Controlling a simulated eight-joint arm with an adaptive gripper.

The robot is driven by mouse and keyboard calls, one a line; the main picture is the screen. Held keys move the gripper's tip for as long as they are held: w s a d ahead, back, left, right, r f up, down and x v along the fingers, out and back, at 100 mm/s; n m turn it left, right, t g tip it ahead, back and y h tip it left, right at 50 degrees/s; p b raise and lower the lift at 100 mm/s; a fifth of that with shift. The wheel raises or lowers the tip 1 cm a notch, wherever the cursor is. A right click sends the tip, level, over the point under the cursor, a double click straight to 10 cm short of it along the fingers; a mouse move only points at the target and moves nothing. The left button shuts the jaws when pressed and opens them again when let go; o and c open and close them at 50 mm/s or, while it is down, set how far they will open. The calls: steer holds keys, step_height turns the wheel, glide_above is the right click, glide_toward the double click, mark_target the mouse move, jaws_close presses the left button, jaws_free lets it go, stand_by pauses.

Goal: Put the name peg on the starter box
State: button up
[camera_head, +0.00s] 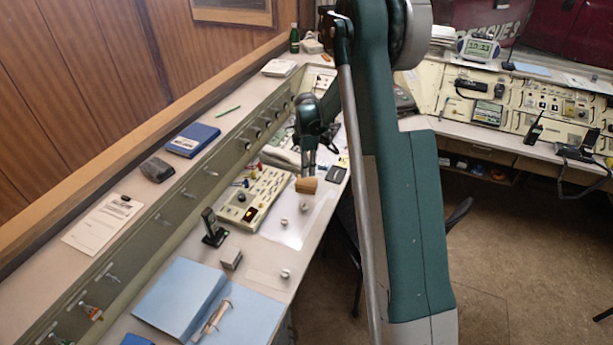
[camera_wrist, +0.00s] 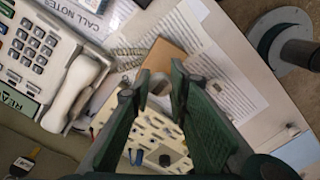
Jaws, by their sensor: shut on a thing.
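My gripper (camera_head: 307,170) points down over the desk and is shut on a tan, wood-coloured block (camera_head: 306,185), which I take to be the name peg. In the wrist view the block (camera_wrist: 168,58) shows at the fingertips (camera_wrist: 162,74), and the fingers partly cover it. The cream box with switches and small coloured parts (camera_head: 240,207), which I take to be the starter box, lies just left of the block in the head view. In the wrist view the box (camera_wrist: 143,128) lies behind the fingers, partly hidden. I cannot tell the block's height above the desk.
A black stand (camera_head: 214,228), a small grey block (camera_head: 231,259) and a blue folder (camera_head: 183,297) lie nearer on the desk. In the wrist view, a telephone (camera_wrist: 52,62) is at left and printed paper (camera_wrist: 225,80) at right. Small metal knobs (camera_head: 304,207) stand nearby.

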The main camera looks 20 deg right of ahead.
steer(key=shift+f, duration=0.1)
steer(key=shift+f, duration=1.75)
steer(key=shift+f+b, duration=0.15)
steer(key=shift+b, duration=0.15)
steer(key=o, duration=0.6)
steer(key=shift+o, duration=0.2)
step_height(320, 180, up, 12)
steer(key=shift+r+p, duration=0.15)
steer(key=shift+p, duration=0.45)
